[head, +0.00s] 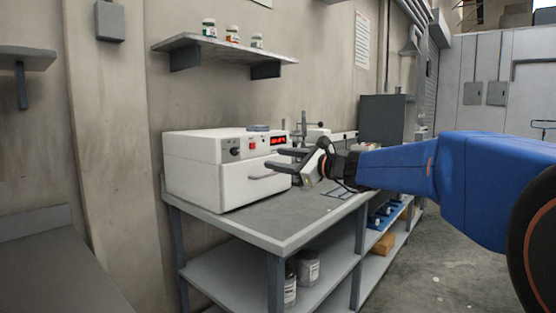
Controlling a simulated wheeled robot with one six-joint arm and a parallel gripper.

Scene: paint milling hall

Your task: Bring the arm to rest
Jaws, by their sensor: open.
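My blue arm reaches in from the right side of the head view. My gripper (284,160) is open, its two dark fingers pointing left. It is in front of the right part of the white machine (212,178) on the bench, close to its front handle. I cannot tell whether the fingers touch the machine. Nothing shows between the fingers.
The grey bench (262,225) has bare top in front of the machine. Jars (308,266) stand on its lower shelf. A wall shelf (220,47) holds three small jars above. A dark grey cabinet (385,120) stands behind. The floor (425,270) at right looks clear.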

